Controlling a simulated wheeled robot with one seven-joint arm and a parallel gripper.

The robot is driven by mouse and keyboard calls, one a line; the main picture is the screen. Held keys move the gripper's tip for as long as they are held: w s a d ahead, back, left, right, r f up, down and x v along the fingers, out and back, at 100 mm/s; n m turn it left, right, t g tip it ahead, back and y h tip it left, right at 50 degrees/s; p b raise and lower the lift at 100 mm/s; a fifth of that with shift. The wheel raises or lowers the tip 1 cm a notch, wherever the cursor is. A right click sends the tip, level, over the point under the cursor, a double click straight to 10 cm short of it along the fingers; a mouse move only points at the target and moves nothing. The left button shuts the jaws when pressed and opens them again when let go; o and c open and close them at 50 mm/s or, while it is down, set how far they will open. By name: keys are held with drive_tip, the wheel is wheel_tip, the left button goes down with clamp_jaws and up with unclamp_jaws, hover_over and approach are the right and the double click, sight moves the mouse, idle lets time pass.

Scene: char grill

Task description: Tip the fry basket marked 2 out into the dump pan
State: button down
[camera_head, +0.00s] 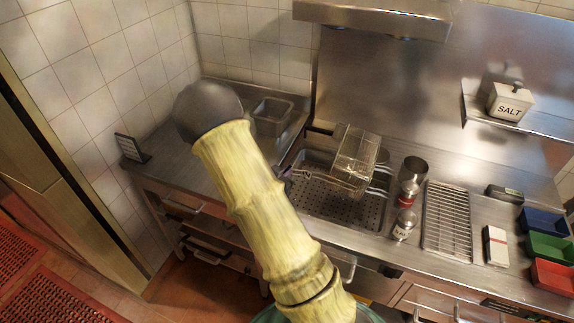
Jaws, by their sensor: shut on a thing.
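A wire fry basket (355,150) shows tilted above the back right of a sunken pan with a perforated bottom (325,203), which looks like the dump pan. A black handle sticks out to its left. No number can be read on the basket. My gripper (286,178) shows only as a small dark part at the right edge of my sleeved arm, by the pan's left rim. It is shut on a thin handle that runs right toward the basket wires. My arm hides most of the gripper, and I cannot tell whether the wires form one basket or two.
A grey metal container (272,117) stands on the left counter, with a small dark stand (132,148) at its left end. Metal shakers (404,225), a wire rack (448,220) and coloured bins (548,248) fill the right counter. A hood (375,18) hangs above.

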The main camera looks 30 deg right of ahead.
drive_tip(key=f+n+h, duration=0.1)
drive_tip(key=f, duration=0.3)
drive_tip(key=f+n+g+b, duration=0.1)
drive_tip(key=f+n, duration=0.1)
drive_tip(key=f, duration=0.1)
drive_tip(key=f+n+g+h+b, duration=0.1)
drive_tip(key=f, duration=0.3)
drive_tip(key=shift+s+d+f+h, duration=0.2)
drive_tip(key=shift+s+f+h, duration=0.05)
drive_tip(key=shift+f+h, duration=0.1)
drive_tip(key=shift+s+d+f+n+h+b, duration=0.1)
drive_tip(key=shift+f+n+h+b, duration=0.15)
drive_tip(key=shift+f+n+b, duration=0.5)
idle(0.5)
